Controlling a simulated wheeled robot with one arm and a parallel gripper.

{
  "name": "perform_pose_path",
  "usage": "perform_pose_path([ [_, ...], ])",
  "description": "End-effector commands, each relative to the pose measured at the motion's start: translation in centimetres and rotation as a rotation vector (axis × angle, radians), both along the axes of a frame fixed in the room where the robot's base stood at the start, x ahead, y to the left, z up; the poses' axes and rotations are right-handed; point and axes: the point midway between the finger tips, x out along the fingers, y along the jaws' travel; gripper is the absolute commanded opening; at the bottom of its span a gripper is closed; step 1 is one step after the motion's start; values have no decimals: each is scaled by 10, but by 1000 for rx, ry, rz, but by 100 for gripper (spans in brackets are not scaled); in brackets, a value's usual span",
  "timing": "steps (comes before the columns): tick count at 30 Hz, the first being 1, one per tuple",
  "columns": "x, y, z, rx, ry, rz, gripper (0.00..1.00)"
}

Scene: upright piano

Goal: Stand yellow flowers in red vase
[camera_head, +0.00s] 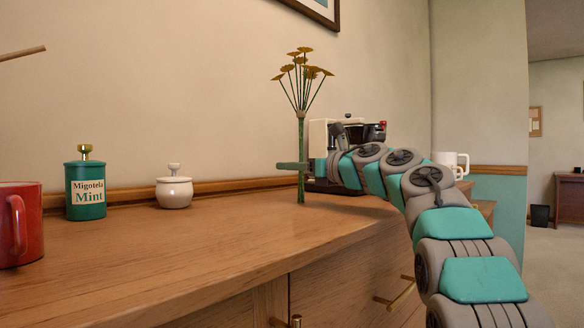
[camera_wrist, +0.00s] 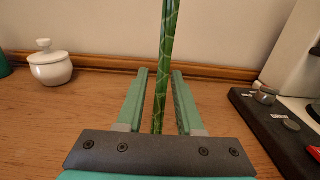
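The yellow flowers (camera_head: 302,122) stand upright on a long green stem, with no vase around them. My gripper (camera_head: 291,166) is around the lower stem, and the stem's foot hangs at or just above the wooden top; contact there is unclear. In the wrist view the green stem (camera_wrist: 168,45) runs between the two fingers (camera_wrist: 160,80), with a narrow gap showing beside it. The upright flowers have no other visible support, so my gripper appears to hold them. No red vase shows in either view; a red mug (camera_head: 20,225) stands at the far left.
A green Mint canister (camera_head: 86,192) and a white lidded pot (camera_head: 174,191) stand left along the wall. The pot also shows in the wrist view (camera_wrist: 50,67). A coffee machine (camera_head: 320,140) and white mugs (camera_head: 450,160) are at right. The wooden top (camera_head: 190,245) is clear in the middle.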

Motion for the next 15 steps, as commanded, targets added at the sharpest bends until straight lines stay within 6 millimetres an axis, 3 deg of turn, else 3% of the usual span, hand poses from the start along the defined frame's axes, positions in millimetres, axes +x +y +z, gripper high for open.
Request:
perform_pose_path([
  [4, 0, 0, 0, 0, 0, 0, 53],
  [15, -2, -3, 4, 1, -1, -1, 53],
])
